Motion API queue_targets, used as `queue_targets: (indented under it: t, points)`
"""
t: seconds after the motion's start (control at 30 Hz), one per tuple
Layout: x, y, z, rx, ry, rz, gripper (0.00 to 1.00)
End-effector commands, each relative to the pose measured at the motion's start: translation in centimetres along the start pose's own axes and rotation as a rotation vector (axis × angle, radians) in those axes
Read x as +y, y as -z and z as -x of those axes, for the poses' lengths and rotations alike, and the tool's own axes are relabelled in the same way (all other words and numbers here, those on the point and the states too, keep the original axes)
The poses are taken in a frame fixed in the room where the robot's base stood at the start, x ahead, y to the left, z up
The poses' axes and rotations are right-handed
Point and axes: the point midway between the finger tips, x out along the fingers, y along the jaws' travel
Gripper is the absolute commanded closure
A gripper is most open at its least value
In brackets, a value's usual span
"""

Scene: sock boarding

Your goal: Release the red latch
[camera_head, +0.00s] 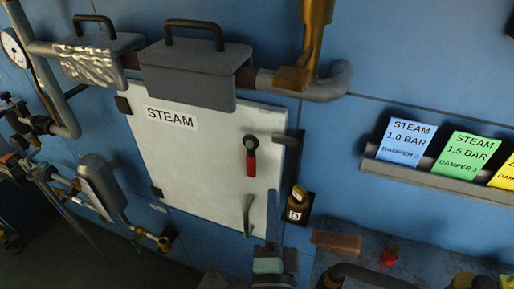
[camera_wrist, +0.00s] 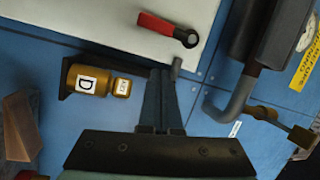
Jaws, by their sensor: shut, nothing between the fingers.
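The red latch (camera_head: 250,158) is a short lever with a dark grey round pivot. It hangs down from the pivot on the white STEAM door (camera_head: 200,165). In the wrist view the red latch (camera_wrist: 165,27) lies near the top, with its pivot at the right. My gripper (camera_head: 272,194) is below and to the right of the latch, near the door's right edge. In the wrist view my gripper (camera_wrist: 161,73) has its fingers together and empty, apart from the latch. A short grey bar (camera_wrist: 176,68) at the door's edge appears beside the fingertips.
A brass bottle-like piece labelled D (camera_wrist: 88,80) sits on a dark bracket beside my fingers. A grey pipe bend (camera_wrist: 238,105) is to the fingers' right. A card rack (camera_head: 440,183) hangs farther right.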

Motion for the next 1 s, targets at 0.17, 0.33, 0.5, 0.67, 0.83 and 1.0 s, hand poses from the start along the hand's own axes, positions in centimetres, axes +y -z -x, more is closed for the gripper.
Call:
queue_targets:
  t: [0.17,0.33,0.5,0.67,0.83,1.0]
  points:
    - [-0.5,1.1,1.9,0.014,-0.082,-0.125,1.0]
    - [0.1,1.6,3.6,0.035,-0.138,-0.215,1.0]
    - [0.6,1.9,4.7,0.05,-0.167,-0.264,1.0]
    - [0.9,2.0,5.0,0.054,-0.174,-0.277,1.0]
    - [0.9,1.9,5.0,0.054,-0.174,-0.276,1.0]
    - [0.9,1.9,4.8,0.054,-0.173,-0.275,1.0]
